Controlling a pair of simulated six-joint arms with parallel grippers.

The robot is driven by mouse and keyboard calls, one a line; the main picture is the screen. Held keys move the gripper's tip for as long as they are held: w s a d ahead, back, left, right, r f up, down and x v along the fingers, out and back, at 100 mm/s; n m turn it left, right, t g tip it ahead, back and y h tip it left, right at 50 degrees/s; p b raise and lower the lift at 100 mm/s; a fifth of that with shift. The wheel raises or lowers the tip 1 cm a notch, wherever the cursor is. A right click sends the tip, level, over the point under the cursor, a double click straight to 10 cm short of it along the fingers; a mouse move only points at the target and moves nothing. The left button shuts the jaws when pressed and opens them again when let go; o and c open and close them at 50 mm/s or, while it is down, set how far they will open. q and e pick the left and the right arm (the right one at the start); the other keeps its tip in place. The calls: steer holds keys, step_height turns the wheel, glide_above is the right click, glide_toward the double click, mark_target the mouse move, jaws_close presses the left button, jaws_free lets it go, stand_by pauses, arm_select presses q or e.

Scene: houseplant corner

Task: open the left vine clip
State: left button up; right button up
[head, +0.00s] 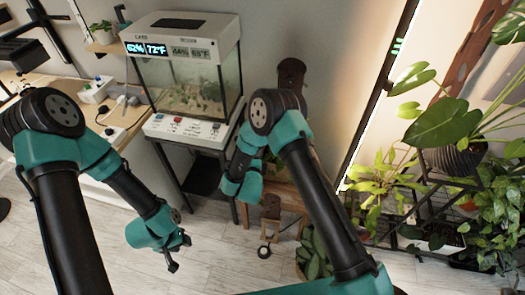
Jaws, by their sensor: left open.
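I cannot make out the left vine clip for certain. The leafy plants on the right (440,130) show stems and leaves, but no clip is clear among them. My left gripper (179,254) hangs over the floor at the lower left, with its dark fingers apart and nothing between them. It is well away from the plants. My right arm bends up and back down, and its teal wrist (241,186) is in front of the terrarium stand. The fingers of my right gripper are not clear behind the wrist.
A glass terrarium (190,82) with a lit display stands on a dark stand at the back. A table (95,170) with power strips is at the left. A potted plant (316,255) stands on the floor. A dark shelf rack (425,195) holds plants at the right.

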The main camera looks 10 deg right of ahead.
steer(key=shift+w+d+f+n, duration=0.2)
steer(key=shift+d+n, duration=0.15)
steer(key=shift+n, duration=0.15)
steer(key=shift+c, duration=0.7)
steer(key=d+n+y, duration=0.1)
steer(key=n, duration=0.1)
steer(key=w+d+f+n+t, duration=0.1)
steer(key=n, duration=0.2)
steer(key=w+d+n+y, duration=0.1)
steer(key=d+n, duration=0.1)
steer(key=shift+f+t+y, duration=0.3)
steer(key=shift+t, duration=0.1)
jaws_close()
steer(key=d+f+n+t+y, duration=0.2)
steer(key=d+n+y, duration=0.3)
steer(key=n, duration=1)
steer(key=shift+s+d+f+y, duration=0.25)
steer(key=shift+f+y, duration=0.15)
